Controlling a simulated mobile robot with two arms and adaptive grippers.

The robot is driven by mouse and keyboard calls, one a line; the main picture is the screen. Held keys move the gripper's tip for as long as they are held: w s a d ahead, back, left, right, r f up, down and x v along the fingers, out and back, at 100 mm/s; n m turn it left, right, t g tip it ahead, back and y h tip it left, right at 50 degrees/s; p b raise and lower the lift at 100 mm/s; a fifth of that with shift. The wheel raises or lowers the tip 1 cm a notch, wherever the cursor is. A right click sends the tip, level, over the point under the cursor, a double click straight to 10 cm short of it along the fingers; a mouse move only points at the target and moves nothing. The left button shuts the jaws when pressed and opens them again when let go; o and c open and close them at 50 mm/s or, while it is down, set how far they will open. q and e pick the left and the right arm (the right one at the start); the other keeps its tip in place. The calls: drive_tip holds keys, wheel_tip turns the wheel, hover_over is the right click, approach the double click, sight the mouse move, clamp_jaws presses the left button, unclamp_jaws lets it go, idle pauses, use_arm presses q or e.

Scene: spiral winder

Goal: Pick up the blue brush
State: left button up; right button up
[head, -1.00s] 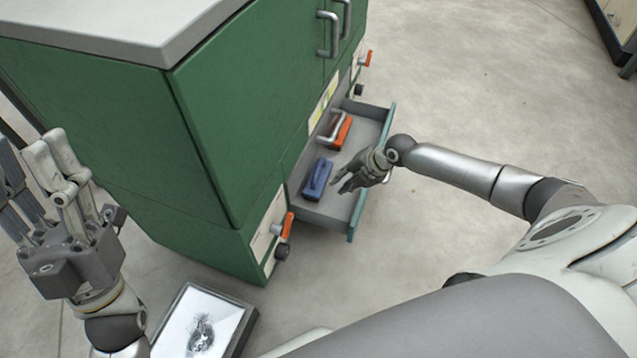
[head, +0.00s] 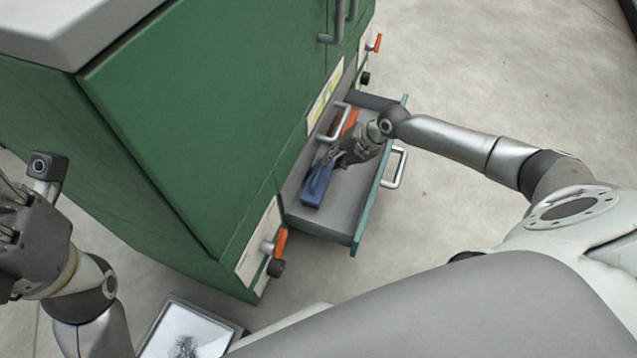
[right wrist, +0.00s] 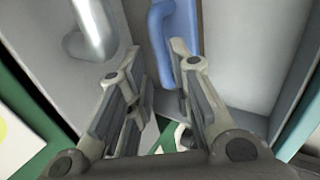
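The blue brush (head: 314,192) lies in the open grey drawer (head: 338,218) near its left end. My right gripper (head: 333,160) is inside the drawer, right at the brush, its fingers over the brush's far part. In the right wrist view, the brush (right wrist: 172,28) shows just beyond the fingertips (right wrist: 154,58). The fingers are apart, and one tip overlaps the brush in the picture; I cannot tell if it touches. My left gripper (head: 22,225) is at the left edge, its fingers partly cut off.
A second, orange brush (head: 348,121) lies deeper in the drawer, partly behind a metal handle (head: 336,134). The green cabinet (head: 190,120) stands at left. The drawer's teal front (head: 372,205) is beside my right wrist. Bare floor lies to the right.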

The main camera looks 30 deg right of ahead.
sight(321, 167)
drive_tip(key=b+x, duration=0.2)
drive_tip(key=x, duration=0.3)
drive_tip(key=shift+w+a+f+b, duration=0.1)
drive_tip(key=shift+w+f+b, duration=0.05)
drive_tip(key=shift+f+b, duration=0.15)
drive_tip(key=shift+c, duration=0.4)
clamp_jaws()
drive_tip(key=shift+r, duration=0.1)
